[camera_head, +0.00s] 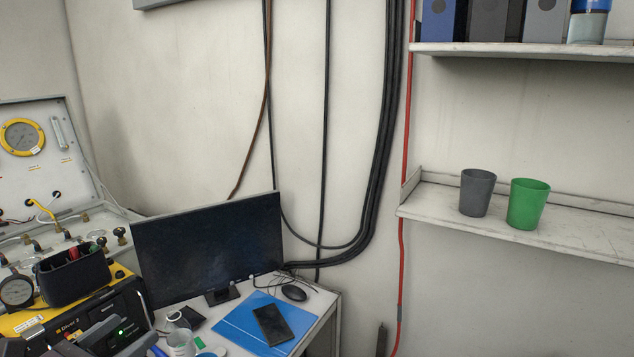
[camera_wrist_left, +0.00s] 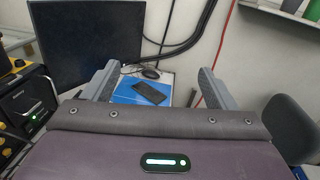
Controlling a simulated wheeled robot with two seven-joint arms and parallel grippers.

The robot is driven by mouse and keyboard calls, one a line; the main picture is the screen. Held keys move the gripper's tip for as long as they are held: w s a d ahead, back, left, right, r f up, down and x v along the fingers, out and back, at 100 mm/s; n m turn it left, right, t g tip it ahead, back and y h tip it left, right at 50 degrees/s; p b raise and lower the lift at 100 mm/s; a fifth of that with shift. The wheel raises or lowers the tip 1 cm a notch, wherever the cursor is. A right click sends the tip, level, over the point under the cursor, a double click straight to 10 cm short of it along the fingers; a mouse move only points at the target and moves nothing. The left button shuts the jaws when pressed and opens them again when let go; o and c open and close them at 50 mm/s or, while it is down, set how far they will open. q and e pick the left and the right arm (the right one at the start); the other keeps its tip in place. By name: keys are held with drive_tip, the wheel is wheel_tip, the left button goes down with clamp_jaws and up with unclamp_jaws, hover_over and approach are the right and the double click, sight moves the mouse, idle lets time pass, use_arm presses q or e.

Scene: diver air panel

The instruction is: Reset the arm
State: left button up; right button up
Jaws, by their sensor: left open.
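My left gripper (camera_head: 108,336) shows partly at the bottom left of the head view, in front of the yellow and black diver panel unit (camera_head: 105,307). In the left wrist view my left gripper (camera_wrist_left: 158,68) has its two grey fingers wide apart, with nothing between them. Beyond the fingers lie the desk's blue folder (camera_wrist_left: 133,90) and dark phone (camera_wrist_left: 150,93). My right gripper is in neither view.
A monitor (camera_head: 210,250) stands on the white desk, with a mouse (camera_head: 293,293) and a clear cup (camera_head: 180,342). A grey cup (camera_head: 477,193) and a green cup (camera_head: 528,204) stand on the lower wall shelf (camera_head: 590,225). A dark chair (camera_wrist_left: 290,125) is at right in the wrist view.

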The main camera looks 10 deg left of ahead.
use_arm(q)
drive_tip(key=d+f+n+g+y, duration=0.2)
drive_tip(key=f+n+g+y, duration=0.1)
drive_tip(key=f+n, duration=0.55)
drive_tip(key=d+f+n+g+y, duration=0.25)
drive_tip(key=f+n, duration=0.25)
drive_tip(key=n, duration=0.6)
drive_tip(key=s+d+f+n+g+h, duration=0.1)
drive_tip(key=s+d+f+n+g, duration=0.4)
drive_tip(key=n, duration=0.3)
drive_tip(key=s+d+f+n+g, duration=0.3)
drive_tip(key=s+d+n, duration=0.2)
drive_tip(key=d+n, duration=0.25)
drive_tip(key=s+f+g+b, duration=0.25)
drive_tip(key=f+b, duration=0.65)
drive_tip(key=f, duration=3.1)
drive_tip(key=s+a+f+b, duration=0.2)
drive_tip(key=s+f+b, duration=0.1)
drive_tip(key=s+f, duration=0.7)
drive_tip(key=s+a+f+b, duration=0.1)
drive_tip(key=s+f+b, duration=0.3)
drive_tip(key=s+f, duration=0.6)
wheel_tip(320, 180, down, 4)
drive_tip(key=shift+a+r+n, duration=0.15)
drive_tip(key=shift+a+n, duration=0.15)
drive_tip(key=shift+a, duration=0.1)
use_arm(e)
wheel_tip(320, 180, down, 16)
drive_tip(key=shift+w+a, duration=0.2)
